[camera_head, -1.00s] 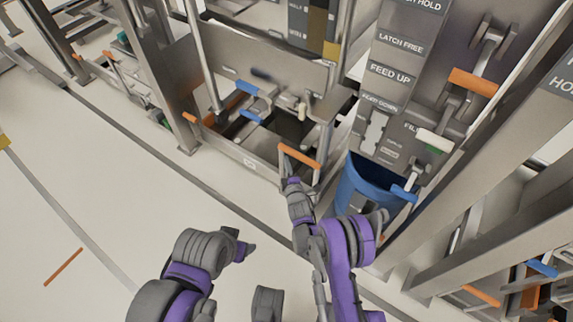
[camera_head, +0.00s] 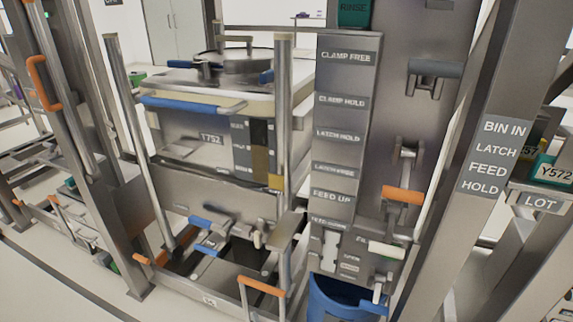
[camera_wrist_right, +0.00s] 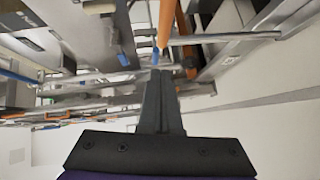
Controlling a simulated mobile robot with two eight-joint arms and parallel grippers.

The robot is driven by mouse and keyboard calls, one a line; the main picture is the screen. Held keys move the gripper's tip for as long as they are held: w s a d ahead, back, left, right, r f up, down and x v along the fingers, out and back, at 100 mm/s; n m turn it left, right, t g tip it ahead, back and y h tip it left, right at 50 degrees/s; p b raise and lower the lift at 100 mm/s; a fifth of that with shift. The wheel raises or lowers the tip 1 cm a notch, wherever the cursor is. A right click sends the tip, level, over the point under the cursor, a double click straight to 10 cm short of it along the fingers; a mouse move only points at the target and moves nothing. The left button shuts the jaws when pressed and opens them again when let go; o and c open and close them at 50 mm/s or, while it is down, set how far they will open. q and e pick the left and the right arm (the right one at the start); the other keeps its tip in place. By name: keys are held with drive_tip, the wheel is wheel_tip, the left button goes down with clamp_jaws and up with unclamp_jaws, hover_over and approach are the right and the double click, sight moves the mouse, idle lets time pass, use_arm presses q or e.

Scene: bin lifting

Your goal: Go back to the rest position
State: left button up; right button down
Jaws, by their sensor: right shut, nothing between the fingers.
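My right gripper (camera_wrist_right: 158,75) shows in the right wrist view. Its two dark fingers are pressed together with nothing between them. An orange bar (camera_wrist_right: 167,22) shows beyond the fingertips; I cannot tell whether they touch it. A small blue part (camera_wrist_right: 155,57) appears just past the tips. In the head view I make out neither gripper, and my left gripper is in no current view.
In the head view, a steel bin (camera_head: 190,130) labelled T752 stands in the lift frame. A labelled control panel (camera_head: 335,125) is to its right. An orange U-shaped handle (camera_head: 262,286) and a blue container (camera_head: 345,300) are low in front. Open floor (camera_head: 55,285) lies at lower left.

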drive_tip(key=w+d+r+m+g+h, duration=0.25)
drive_tip(key=d+r+m, duration=0.25)
drive_tip(key=d+r, duration=0.3)
drive_tip(key=s+d+r+m+g+h, duration=0.25)
drive_tip(key=s+d+r+m, duration=0.3)
drive_tip(key=d+r, duration=0.35)
drive_tip(key=s+d+r+m+g+h, duration=0.15)
drive_tip(key=s+d+m, duration=0.25)
drive_tip(key=s, duration=0.5)
drive_tip(key=s+d+r+m+g, duration=0.1)
drive_tip(key=s+d+m+g, duration=0.2)
drive_tip(key=s, duration=0.6)
drive_tip(key=s+d+r+m+g+h, duration=0.1)
drive_tip(key=s+d+m, duration=0.35)
drive_tip(key=s, duration=0.45)
use_arm(q)
wheel_tip(320, 180, up, 22)
drive_tip(key=w+t+p, duration=0.1)
drive_tip(key=p, duration=1.8)
drive_tip(key=shift+w, duration=0.35)
use_arm(e)
wheel_tip(320, 180, up, 22)
drive_tip(key=w+t, duration=0.1)
drive_tip(key=shift+d+n, duration=0.3)
use_arm(q)
drive_tip(key=shift+s, duration=0.15)
use_arm(e)
drive_tip(key=shift+f+y, duration=0.15)
drive_tip(key=shift+y, duration=0.1)
